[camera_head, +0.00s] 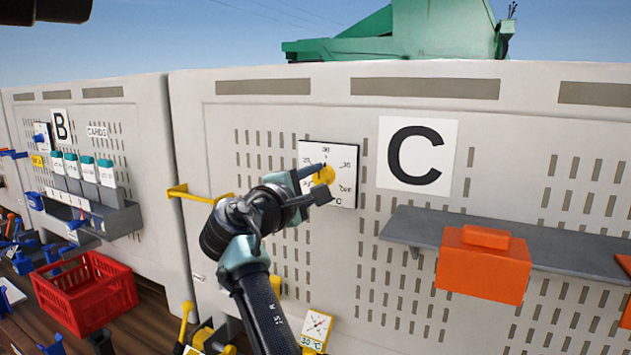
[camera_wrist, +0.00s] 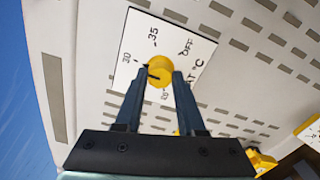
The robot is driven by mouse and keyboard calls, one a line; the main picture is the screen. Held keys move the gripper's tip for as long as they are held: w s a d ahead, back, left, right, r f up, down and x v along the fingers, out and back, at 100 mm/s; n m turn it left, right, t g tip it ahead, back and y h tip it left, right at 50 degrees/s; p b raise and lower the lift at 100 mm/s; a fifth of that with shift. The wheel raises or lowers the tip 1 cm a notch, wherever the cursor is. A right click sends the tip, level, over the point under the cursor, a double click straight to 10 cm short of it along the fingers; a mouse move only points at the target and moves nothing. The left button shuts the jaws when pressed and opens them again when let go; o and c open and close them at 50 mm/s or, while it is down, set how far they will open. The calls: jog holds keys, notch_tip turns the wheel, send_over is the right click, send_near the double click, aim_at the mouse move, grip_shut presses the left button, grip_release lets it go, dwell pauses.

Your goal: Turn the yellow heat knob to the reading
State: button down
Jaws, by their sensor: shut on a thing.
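The yellow heat knob (camera_head: 325,175) sits on a white dial plate (camera_head: 346,190) on the panel, left of the C sign. The plate carries numbers such as 30 and 35, plus OFF and °C. My gripper (camera_head: 316,180) is shut on the knob. In the wrist view the two fingers (camera_wrist: 159,82) flank the knob (camera_wrist: 160,64), and a black mark shows on its left side; exactly which number it points at I cannot tell. Low on the panel is a round gauge (camera_head: 318,325) with a card reading 30 °C (camera_head: 311,343).
A yellow bracket (camera_head: 196,193) sticks out left of my arm. A red crate (camera_head: 84,292) and a B panel are further left. The panel around the dial is mostly clear.

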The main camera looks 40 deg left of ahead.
jog(key=c, duration=0.5)
grip_release()
jog(key=shift+s, duration=0.15)
jog(key=b+v, duration=0.6)
jog(key=v, duration=0.6)
jog(key=shift+s+d+b, duration=0.15)
jog(key=shift+s+b, duration=0.2)
